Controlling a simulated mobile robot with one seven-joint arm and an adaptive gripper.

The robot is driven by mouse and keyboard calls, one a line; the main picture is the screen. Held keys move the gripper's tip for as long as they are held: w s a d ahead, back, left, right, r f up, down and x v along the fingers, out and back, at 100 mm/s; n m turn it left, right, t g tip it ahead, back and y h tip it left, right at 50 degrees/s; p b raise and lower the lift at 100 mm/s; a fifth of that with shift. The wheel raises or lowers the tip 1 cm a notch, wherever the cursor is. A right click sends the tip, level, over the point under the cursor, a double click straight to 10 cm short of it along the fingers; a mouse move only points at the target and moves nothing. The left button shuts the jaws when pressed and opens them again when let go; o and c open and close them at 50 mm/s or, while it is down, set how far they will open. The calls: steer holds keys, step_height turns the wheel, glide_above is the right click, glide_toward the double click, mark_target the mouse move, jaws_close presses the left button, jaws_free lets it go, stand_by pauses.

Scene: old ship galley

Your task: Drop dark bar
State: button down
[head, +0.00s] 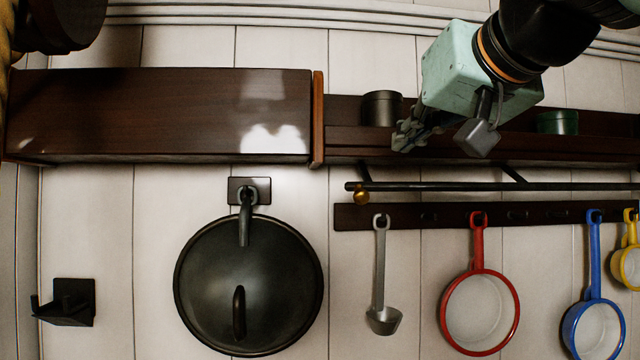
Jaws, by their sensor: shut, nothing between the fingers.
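My gripper (412,136), on a pale green wrist housing, is in the upper right of the head view, in front of the dark wooden shelf. It is shut and nothing shows in its fingers. A long thin dark bar (430,187) runs level under the shelf, with a brass knob at its left end. It is below my gripper and apart from it in the picture. Its right end runs out of view. I see no loose dark bar; anything behind my gripper and wrist is hidden.
A dark canister (382,108) and a green canister (557,122) stand on the shelf (345,140). A ladle (380,270) and red (478,250), blue (594,260) and yellow pans hang from a peg rail (350,216). A black lid (200,285) hangs left.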

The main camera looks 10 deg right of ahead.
steer(key=p, duration=0.2)
glide_toward(362, 187)
steer(key=w+r, duration=0.3)
steer(key=w+f, duration=0.2)
steer(key=f, duration=0.2)
steer(key=shift+w+a, duration=0.35)
steer(key=shift+w, duration=0.05)
steer(key=shift+f+b, duration=0.15)
steer(key=shift+b, duration=0.25)
